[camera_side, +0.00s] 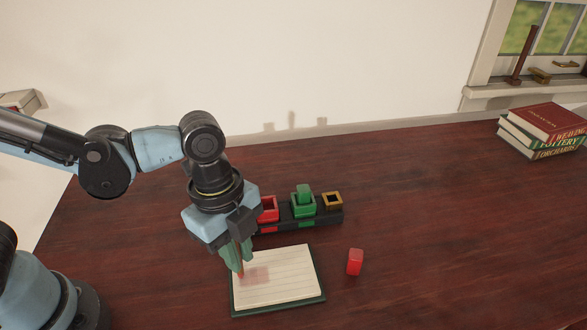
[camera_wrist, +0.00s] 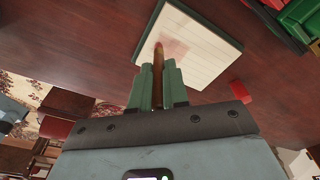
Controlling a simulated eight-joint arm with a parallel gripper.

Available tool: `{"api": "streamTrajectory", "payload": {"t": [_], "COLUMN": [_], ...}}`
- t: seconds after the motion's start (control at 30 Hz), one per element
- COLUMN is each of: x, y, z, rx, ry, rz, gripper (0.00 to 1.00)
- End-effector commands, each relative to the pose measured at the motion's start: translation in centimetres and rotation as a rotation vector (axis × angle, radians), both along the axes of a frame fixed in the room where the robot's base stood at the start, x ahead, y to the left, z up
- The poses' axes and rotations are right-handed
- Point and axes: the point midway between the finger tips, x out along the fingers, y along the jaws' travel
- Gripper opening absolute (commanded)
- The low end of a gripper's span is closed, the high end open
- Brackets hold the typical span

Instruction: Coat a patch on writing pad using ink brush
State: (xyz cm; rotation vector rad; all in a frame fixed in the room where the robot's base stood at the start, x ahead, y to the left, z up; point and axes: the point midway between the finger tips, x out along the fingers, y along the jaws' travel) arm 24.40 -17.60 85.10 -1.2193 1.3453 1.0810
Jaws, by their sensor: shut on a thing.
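The writing pad (camera_side: 295,275) lies on the table, with lined cream paper on a dark green base. A faint pinkish patch (camera_side: 256,276) shows on its left part. My gripper (camera_side: 237,258) is over the pad's upper left, pointing down, its green fingers shut on the ink brush. The brush (camera_wrist: 158,72) is a slim brown stick with a reddish tip, seen between the fingers in the wrist view. The tip is over or beside the pinkish patch on the pad (camera_wrist: 205,60); I cannot tell whether it touches the paper.
A dark rack behind the pad holds a red cup (camera_side: 268,208), a green cup (camera_side: 303,204) with a green piece in it, and a gold cup (camera_side: 333,200). A red block (camera_side: 355,262) stands right of the pad. Books (camera_side: 543,131) are stacked far right.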

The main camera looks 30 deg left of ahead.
Motion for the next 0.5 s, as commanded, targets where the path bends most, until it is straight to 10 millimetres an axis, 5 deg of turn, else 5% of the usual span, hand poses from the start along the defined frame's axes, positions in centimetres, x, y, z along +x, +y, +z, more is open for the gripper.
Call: {"api": "streamTrajectory", "payload": {"t": [0.5], "x": [3.4], "y": [-3.4], "z": [-0.4], "rx": [0.000], "ry": [0.000], "rz": [-0.001], "gripper": [0.00]}}
